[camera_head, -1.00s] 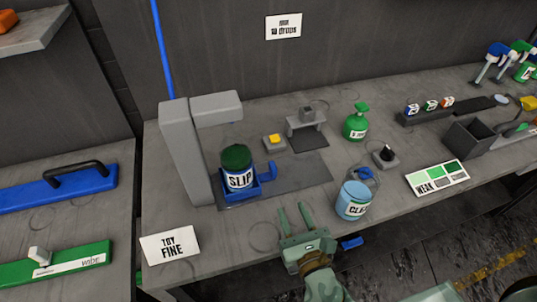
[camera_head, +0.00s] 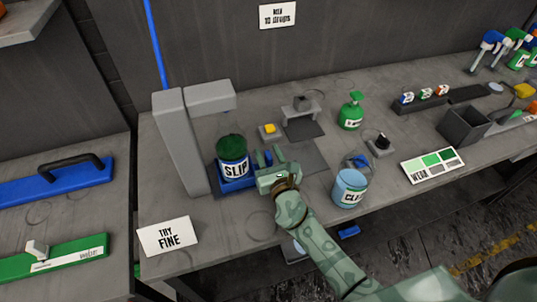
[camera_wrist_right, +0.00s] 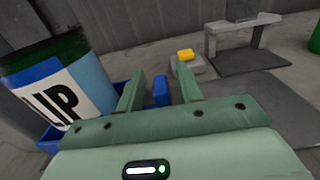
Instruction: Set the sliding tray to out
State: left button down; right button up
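The blue sliding tray (camera_head: 238,186) sits under the grey stand and holds the SLIP can (camera_head: 234,160), blue and white with a dark green top. The tray's blue handle (camera_head: 268,156) is on its right side. In the right wrist view the handle (camera_wrist_right: 161,92) shows between my two fingers, with a gap to each. My right gripper (camera_head: 265,162) is open at the handle, coming from the front right, and partly hides the handle and the tray's right end. In the right wrist view the tray (camera_wrist_right: 48,138) shows at the left, below the can. My left gripper is not in view.
The grey stand (camera_head: 180,145) rises left of and behind the tray. A yellow button (camera_head: 269,128) is behind the handle. The light blue CLE-labelled can (camera_head: 349,188) stands right of my wrist. A grey mat (camera_head: 311,160) lies clear to the right of the gripper.

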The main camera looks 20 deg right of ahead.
grip_shut()
jog(key=shift+d, duration=2.15)
grip_release()
jog(key=s, duration=1.6)
jog(key=shift+s+d, duration=0.15)
jog(key=shift+d, duration=0.1)
